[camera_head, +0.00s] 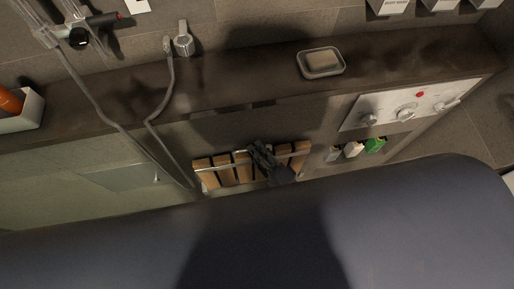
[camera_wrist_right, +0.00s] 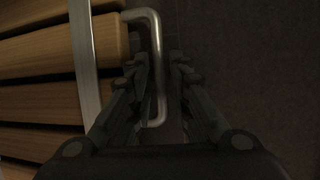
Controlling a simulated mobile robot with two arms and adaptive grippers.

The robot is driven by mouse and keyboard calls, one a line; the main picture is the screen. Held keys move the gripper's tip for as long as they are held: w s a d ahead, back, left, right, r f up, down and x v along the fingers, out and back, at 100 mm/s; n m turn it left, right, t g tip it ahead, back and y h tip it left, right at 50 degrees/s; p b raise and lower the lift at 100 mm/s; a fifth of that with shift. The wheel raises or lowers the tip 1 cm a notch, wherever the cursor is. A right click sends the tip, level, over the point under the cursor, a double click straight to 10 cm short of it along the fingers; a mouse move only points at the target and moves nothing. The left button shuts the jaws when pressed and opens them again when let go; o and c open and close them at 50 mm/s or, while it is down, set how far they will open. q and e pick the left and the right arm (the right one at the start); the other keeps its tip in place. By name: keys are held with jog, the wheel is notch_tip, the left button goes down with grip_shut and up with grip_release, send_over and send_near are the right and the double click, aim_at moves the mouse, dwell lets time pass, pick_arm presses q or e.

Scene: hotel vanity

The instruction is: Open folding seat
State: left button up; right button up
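The folding seat (camera_head: 226,171) has brown wooden slats and a thin metal rail across them. In the head view it is by the wall below the dark ledge, its lower side close to my body's edge; I cannot tell its exact angle. My right gripper (camera_head: 257,150) is over the seat's middle-right part. In the right wrist view the slats (camera_wrist_right: 45,102) are at the left, with a bent metal handle (camera_wrist_right: 158,60) beside them. The right gripper's fingers (camera_wrist_right: 161,62) are apart on either side of this handle, with a dark gap at its right. My left gripper is not in view.
A dark ledge (camera_head: 230,84) runs along the wall with a soap dish (camera_head: 321,62) on it. A shower hose (camera_head: 155,121) hangs left of the seat. A control panel (camera_head: 390,105) and small bottles (camera_head: 354,149) are at the right. My body fills the lower area.

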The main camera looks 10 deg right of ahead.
jog(key=shift+w+a, duration=0.15)
jog(key=shift+w, duration=0.05)
grip_shut()
pick_arm(q)
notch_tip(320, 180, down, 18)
jog(key=b, duration=1.8)
pick_arm(e)
jog(key=s+f+n+t+y, duration=0.1)
jog(key=s+f+t, duration=0.1)
jog(key=s, duration=0.8)
jog(key=s+f+n+t+y, duration=0.1)
jog(key=s+f+t, duration=0.1)
jog(key=s+f, duration=0.3)
jog(key=shift+s+f+t, duration=0.3)
jog(key=shift+s+t, duration=0.1)
jog(key=shift+s, duration=2)
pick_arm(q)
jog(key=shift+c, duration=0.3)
